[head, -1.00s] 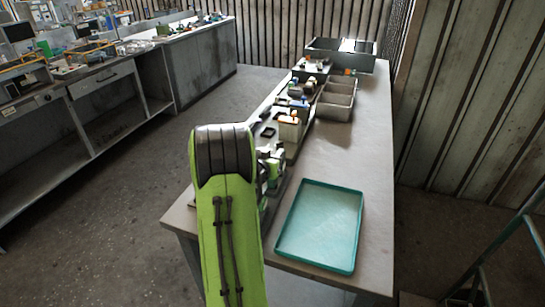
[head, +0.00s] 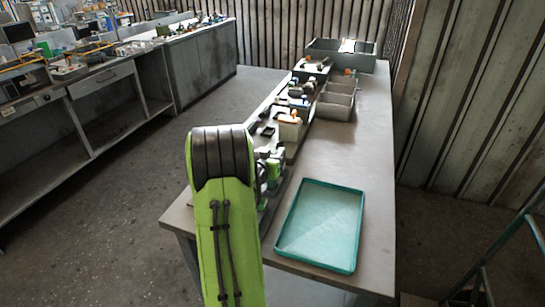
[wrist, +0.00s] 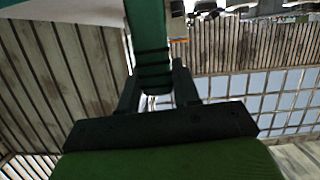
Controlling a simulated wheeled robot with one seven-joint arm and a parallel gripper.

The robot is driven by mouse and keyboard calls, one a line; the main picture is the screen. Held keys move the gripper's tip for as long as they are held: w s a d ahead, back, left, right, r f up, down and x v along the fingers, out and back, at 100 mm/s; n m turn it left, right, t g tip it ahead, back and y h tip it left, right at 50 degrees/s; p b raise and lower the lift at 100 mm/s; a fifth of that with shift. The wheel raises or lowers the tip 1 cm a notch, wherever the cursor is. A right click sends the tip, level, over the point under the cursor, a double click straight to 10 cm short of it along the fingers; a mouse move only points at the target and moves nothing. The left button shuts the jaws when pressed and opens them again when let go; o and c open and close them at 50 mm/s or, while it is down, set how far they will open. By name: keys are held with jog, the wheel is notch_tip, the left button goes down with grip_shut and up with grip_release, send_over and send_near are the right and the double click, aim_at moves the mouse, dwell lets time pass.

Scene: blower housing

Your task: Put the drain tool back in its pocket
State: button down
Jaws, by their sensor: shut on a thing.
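In the wrist view my gripper (wrist: 156,78) is shut on a long dark green piece with black bands, which I take to be the drain tool (wrist: 149,30). The piece runs from between the fingers to the top edge of the picture, and its far end is out of view. In the head view my own arm hides the gripper and the tool. I cannot make out the tool's pocket in either view.
A teal tray (head: 318,226) lies on the near part of the workbench (head: 345,150). Grey bins (head: 336,101) and a white container with an orange top (head: 289,126) stand farther back. The bench's right side between tray and bins is clear.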

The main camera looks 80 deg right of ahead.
jog(key=shift+f+b, duration=1.15)
jog(key=shift+b, duration=0.25)
jog(key=c, duration=0.7)
grip_release()
jog(key=shift+c, duration=0.2)
jog(key=b+v, duration=0.2)
jog(key=v, duration=1.3)
jog(key=shift+a+r, duration=0.2)
jog(key=shift+a, duration=0.15)
